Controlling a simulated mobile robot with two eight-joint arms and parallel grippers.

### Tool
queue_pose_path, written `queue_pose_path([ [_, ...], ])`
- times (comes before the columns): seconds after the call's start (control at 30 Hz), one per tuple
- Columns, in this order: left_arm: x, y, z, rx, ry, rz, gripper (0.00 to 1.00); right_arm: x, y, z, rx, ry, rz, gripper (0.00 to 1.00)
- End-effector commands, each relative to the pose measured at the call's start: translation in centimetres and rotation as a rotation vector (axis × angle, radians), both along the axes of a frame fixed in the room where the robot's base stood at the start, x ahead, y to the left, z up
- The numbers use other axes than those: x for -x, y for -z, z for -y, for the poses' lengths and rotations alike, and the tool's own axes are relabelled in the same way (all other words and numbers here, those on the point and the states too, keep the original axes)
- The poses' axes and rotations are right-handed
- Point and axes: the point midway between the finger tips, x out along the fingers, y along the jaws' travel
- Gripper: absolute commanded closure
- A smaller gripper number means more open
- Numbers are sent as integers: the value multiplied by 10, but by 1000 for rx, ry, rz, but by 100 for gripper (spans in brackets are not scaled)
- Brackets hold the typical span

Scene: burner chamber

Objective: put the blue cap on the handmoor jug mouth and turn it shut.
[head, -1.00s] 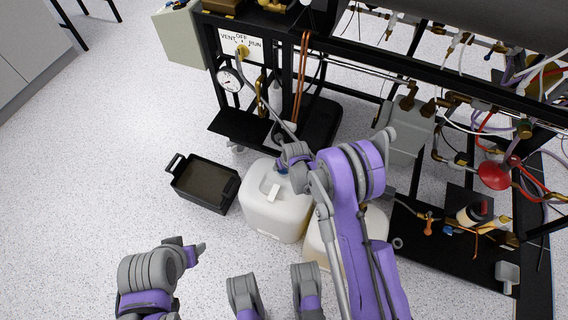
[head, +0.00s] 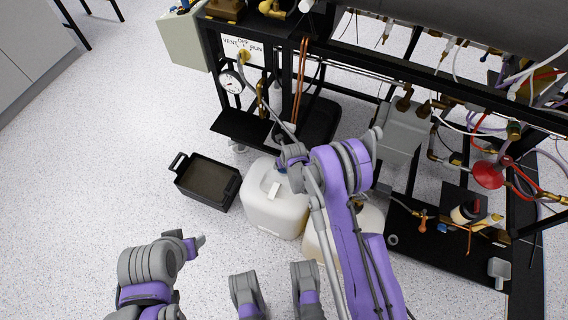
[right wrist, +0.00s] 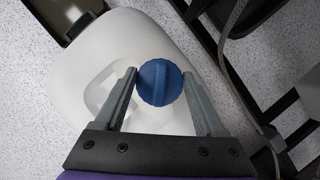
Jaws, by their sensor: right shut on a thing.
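The blue cap (right wrist: 159,84) is round with a raised bar across its top. In the right wrist view my right gripper (right wrist: 160,74) is shut on it, one finger on each side. The cap is over the top of a white jug (right wrist: 125,38), by the moulded handle. The mouth is hidden under the cap, so I cannot tell whether the cap is seated. In the head view this jug (head: 268,208) stands on the floor, and my right gripper (head: 283,165) is at its top back edge. My left gripper (head: 198,243) is low at the left, away from the jug; its jaws are unclear.
A second pale jug (head: 368,222) stands to the right, partly behind my right arm. A black tray (head: 232,190) lies left of the white jug. A black-framed rig (head: 240,125) with pipes and a gauge stands behind. The floor at left is clear.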

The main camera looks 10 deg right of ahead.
Motion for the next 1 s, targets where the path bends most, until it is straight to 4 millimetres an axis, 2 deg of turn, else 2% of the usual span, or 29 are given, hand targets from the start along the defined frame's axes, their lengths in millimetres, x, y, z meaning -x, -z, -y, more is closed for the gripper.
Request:
queue_pose_path([
  [0.03,0,0,0,0,0,0,42,0,0,0,0,0,0,24],
  [0.17,0,0,0,0,0,0,42,0,0,0,-1,0,0,1],
  [0.2,0,0,0,0,0,0,42,0,0,0,-1,0,0,0],
  [0.63,0,-2,0,0,0,1,42,0,-3,0,-1,0,1,0],
  [1.0,1,-16,0,0,0,6,42,0,-25,0,-1,0,1,0],
])
